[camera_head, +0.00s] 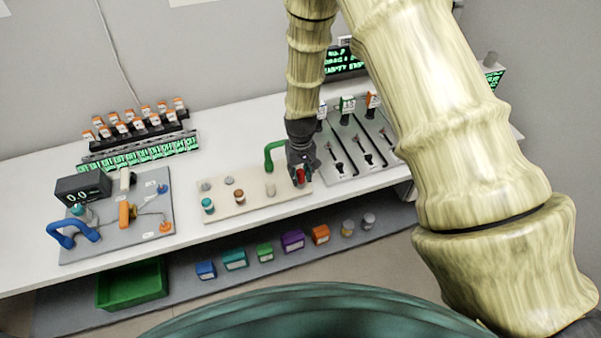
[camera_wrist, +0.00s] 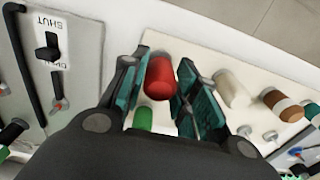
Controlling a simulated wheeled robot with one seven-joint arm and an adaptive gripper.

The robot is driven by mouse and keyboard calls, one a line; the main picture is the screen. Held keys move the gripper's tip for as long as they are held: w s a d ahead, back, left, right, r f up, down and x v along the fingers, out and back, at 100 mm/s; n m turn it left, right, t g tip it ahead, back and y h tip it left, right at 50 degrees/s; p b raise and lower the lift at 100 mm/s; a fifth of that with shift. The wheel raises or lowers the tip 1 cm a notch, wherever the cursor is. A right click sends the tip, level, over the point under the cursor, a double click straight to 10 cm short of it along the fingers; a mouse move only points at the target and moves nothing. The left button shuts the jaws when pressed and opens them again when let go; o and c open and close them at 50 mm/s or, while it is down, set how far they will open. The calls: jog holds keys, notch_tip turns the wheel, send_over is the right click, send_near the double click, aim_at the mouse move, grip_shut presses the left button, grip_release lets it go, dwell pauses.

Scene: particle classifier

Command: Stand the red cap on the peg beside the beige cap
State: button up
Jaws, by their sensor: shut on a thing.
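My gripper (camera_head: 300,172) is shut on the red cap (camera_head: 301,176) over the right end of the beige board (camera_head: 247,205). In the wrist view the red cap (camera_wrist: 160,78) lies between the two teal-sided fingers of my gripper (camera_wrist: 161,88). I cannot tell whether the cap's foot touches the board. The beige cap (camera_head: 270,189) stands on the board just left of my gripper; it also shows in the wrist view (camera_wrist: 231,88). A brown cap (camera_head: 239,195) and a teal cap (camera_head: 208,205) stand farther left. Short bare pegs (camera_head: 229,180) show in the back row.
A green curved handle (camera_head: 270,153) rises behind the board, close to my gripper. A grey panel with slide levers (camera_head: 350,150) is to the right. A grey panel with blue and orange fittings (camera_head: 130,220) is at the left. Coloured boxes (camera_head: 235,259) stand on the lower shelf.

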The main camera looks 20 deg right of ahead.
aim_at(301, 171)
jog(key=shift+f+b, duration=0.45)
jog(key=shift+f, duration=0.45)
jog(key=o, duration=1.1)
jog(key=shift+r, duration=6.05)
jog(key=s+d+f+b, duration=0.1)
jog(key=s+f+b, duration=0.1)
jog(key=s+f, duration=0.6)
jog(key=s+d+f+b, duration=0.1)
jog(key=s+f+b, duration=0.1)
jog(key=s+f, duration=0.65)
jog(key=shift+m, duration=0.4)
jog(key=s+f+b, duration=0.1)
jog(key=s+f, duration=0.3)
jog(key=s, duration=0.2)
jog(key=s+d+f+b, duration=0.1)
jog(key=s+f, duration=0.4)
jog(key=s, duration=0.2)
jog(key=s+f+b, duration=0.1)
jog(key=s+f, duration=0.3)
jog(key=s, duration=0.2)
jog(key=shift+s+d+f+b, duration=0.2)
jog(key=shift+s+f+b, duration=0.1)
jog(key=shift+s+f, duration=0.1)
